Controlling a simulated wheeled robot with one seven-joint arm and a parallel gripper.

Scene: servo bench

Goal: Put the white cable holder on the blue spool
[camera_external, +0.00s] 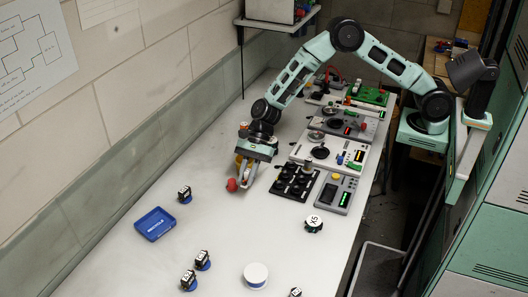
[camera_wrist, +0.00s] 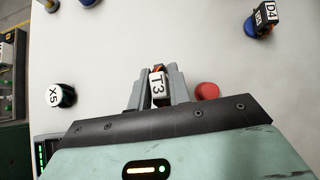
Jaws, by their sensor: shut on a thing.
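My gripper (camera_wrist: 158,85) is shut on a small piece with a white face marked T3 (camera_wrist: 157,84), with an orange-brown part at its top; this may be the white cable holder. In the external view my gripper (camera_external: 246,182) is low over the bench, and the held piece is mostly hidden there. A round thing with a white top and blue lower edge (camera_external: 256,275), perhaps the blue spool, stands on the near bench, well apart from my gripper. A blue edge, likely of it, shows at the top of the wrist view (camera_wrist: 88,2).
A red round piece (camera_wrist: 207,90) stands close beside my gripper. Panels and a black rack (camera_external: 294,181) line the right edge.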

